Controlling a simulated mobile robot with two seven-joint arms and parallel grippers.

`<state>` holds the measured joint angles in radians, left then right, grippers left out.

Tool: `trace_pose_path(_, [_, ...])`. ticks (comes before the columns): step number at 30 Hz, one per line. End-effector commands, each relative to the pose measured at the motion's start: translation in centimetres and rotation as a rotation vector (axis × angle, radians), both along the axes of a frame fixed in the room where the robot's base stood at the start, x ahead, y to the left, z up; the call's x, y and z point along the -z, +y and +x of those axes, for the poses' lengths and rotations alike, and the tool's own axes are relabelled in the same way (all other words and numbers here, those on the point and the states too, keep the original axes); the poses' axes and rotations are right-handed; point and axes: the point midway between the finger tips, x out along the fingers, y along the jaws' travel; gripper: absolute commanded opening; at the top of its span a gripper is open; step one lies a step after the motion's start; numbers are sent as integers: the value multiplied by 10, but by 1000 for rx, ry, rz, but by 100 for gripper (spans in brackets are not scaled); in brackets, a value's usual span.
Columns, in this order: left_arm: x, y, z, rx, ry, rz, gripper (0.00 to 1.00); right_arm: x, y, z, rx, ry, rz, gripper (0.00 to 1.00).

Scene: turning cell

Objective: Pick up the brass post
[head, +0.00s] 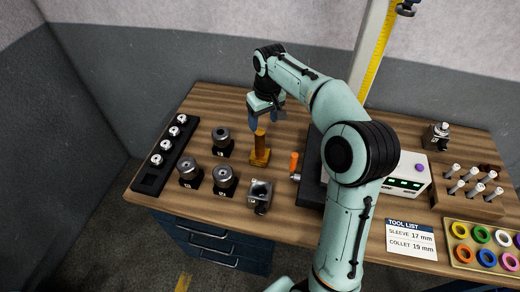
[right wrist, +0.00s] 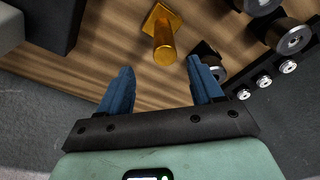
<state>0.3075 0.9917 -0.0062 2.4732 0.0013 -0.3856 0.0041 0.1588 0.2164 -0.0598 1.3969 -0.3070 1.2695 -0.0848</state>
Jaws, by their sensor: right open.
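The brass post (head: 260,150) stands upright on its square base on the wooden bench in the head view. In the right wrist view the brass post (right wrist: 164,42) shows ahead of the fingers, its top toward the camera. My right gripper (head: 267,121) is open and empty, just above and behind the post's top in the head view. Its two blue fingers (right wrist: 163,80) are spread apart in the wrist view, with the post roughly between their directions and not touched. My left gripper is not in view.
Dark round holders (head: 222,142) stand left of the post, near a black rack (head: 163,158). A grey metal block (head: 260,194) stands in front of it, and an orange-handled tool (head: 294,163) lies right. A tool list card (head: 411,240) and ring tray (head: 452,248) are further right.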

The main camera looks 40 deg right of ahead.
Motion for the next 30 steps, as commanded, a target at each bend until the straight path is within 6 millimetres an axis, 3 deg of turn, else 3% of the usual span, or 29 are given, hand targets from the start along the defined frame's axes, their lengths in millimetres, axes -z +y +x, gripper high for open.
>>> trace_pose_path(3, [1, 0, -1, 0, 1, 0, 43, 22, 0, 2, 0, 3, 0, 66])
trace_pose_path(11, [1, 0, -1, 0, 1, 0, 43, 42, 1, 5, 0, 1, 0, 66])
trace_pose_path(19, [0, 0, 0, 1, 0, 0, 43, 79, 6, 12, 1, 2, 0, 66])
trace_pose_path(29, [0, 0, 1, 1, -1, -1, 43, 87, 6, 13, 1, -1, 0, 66])
trace_pose_path(30, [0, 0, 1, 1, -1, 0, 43, 87, 6, 13, 1, -1, 0, 56])
